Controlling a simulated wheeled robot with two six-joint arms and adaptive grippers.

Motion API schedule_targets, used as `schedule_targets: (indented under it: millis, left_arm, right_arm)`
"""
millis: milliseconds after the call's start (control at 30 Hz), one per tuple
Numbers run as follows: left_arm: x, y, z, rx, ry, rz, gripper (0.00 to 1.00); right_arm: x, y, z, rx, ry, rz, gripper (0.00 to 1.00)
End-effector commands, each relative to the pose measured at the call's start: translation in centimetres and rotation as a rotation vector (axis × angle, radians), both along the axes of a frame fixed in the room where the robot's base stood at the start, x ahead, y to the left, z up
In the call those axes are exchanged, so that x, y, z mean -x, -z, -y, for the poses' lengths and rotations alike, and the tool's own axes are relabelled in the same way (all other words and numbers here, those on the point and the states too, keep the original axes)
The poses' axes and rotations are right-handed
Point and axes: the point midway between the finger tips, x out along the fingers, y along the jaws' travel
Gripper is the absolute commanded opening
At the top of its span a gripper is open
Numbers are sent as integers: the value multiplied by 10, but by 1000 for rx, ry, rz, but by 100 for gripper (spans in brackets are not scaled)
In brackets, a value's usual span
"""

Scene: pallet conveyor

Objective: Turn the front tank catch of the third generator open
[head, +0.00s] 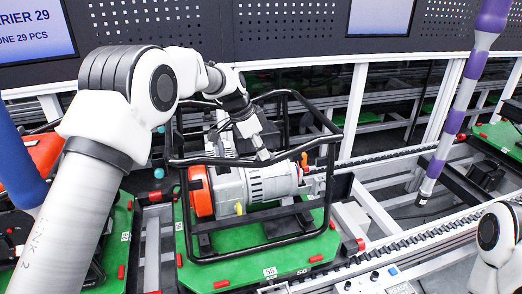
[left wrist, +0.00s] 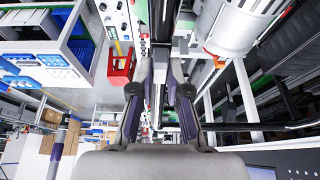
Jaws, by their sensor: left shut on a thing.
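The generator (head: 255,185) stands in a black tube frame on a green pallet (head: 250,268); it has an orange end cover and a grey, finned body. My left gripper (head: 262,154) reaches down inside the frame, at the top of the generator. An orange lever (head: 304,161) stands just right of the gripper. My right gripper is out of view.
Black frame bars (head: 335,125) surround the left gripper closely. Another green pallet (head: 500,136) is at the far right. A dark perforated panel (head: 285,25) with screens runs behind.

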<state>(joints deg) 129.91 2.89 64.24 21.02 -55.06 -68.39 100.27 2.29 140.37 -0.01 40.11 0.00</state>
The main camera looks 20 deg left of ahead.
Motion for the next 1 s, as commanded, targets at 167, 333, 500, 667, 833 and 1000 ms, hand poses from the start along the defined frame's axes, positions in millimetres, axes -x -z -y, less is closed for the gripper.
schedule_targets:
  millis: [167, 333, 500, 667, 833, 1000]
  left_arm:
    - [1, 3, 0, -1, 24, -8, 0]
    - [1, 4, 0, -2, 27, -8, 0]
    - [1, 4, 0, -2, 27, -8, 0]
    - [1, 3, 0, -2, 27, -6, 41]
    - [1, 2, 0, -1, 25, -4, 41]
    - [2, -8, -3, 0, 25, 0, 41]
  right_arm:
    - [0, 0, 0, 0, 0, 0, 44]
    - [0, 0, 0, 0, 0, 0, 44]
    - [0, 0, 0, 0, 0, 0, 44]
    - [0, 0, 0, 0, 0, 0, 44]
    - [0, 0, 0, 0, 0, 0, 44]
    - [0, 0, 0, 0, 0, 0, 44]
